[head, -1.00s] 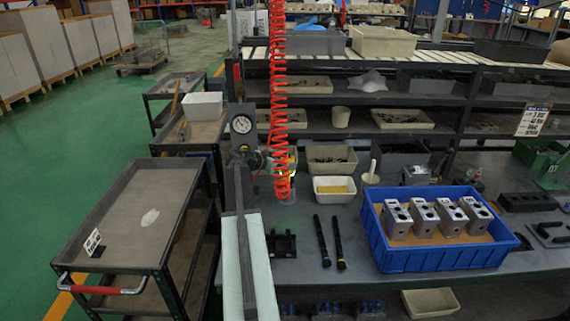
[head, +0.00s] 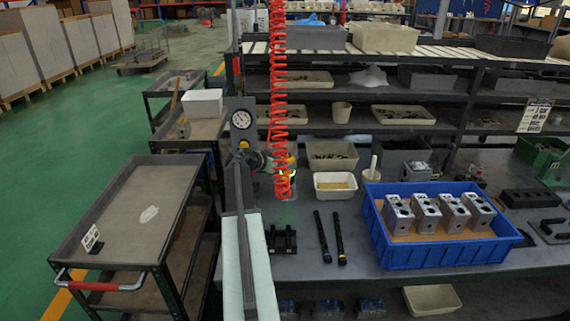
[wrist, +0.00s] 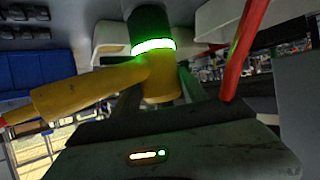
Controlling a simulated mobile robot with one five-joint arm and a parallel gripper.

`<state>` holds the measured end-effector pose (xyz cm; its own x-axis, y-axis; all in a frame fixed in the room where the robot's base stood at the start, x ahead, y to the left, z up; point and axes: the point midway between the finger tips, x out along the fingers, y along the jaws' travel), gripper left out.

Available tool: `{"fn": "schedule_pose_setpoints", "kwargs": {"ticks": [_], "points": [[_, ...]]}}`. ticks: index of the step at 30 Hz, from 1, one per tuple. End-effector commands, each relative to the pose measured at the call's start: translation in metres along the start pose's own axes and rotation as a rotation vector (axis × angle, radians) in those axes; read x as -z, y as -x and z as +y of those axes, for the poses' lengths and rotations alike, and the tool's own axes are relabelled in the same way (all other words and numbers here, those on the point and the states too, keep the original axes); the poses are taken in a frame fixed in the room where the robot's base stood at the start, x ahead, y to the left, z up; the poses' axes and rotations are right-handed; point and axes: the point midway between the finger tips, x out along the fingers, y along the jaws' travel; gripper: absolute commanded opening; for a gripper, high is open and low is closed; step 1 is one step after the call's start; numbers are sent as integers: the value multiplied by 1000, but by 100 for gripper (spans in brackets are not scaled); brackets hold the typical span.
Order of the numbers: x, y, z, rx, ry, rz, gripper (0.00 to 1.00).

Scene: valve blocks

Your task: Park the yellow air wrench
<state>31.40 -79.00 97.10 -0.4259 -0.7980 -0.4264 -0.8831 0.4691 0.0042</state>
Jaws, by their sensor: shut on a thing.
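The yellow air wrench fills much of the wrist view, its yellow body (wrist: 85,88) running to the left and its dark end with a lit green ring standing upright. My gripper (wrist: 165,98) is shut around the yellow part just below the ring. In the head view the wrench is mostly hidden behind the coiled red hose (head: 280,100); only a small yellow and green patch shows beside it, above the bench. The gripper's jaws cannot be made out there. A black bracket-like holder (head: 281,241) lies on the bench below the hose, empty.
A blue crate (head: 440,255) with several metal valve blocks stands at the bench's right. Two black rods (head: 330,238) lie left of it. A white tray (head: 335,185) and a beige bin sit behind. A pressure gauge (head: 241,120) stands at the left. A grey trolley (head: 125,210) is beside the bench.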

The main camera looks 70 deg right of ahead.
Motion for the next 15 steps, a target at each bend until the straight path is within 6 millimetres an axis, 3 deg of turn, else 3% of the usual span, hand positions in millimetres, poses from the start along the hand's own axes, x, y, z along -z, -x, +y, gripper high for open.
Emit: {"fn": "schedule_pose_setpoints", "kwargs": {"ticks": [15], "points": [[-6,-3,0,0,2,3,0]]}}
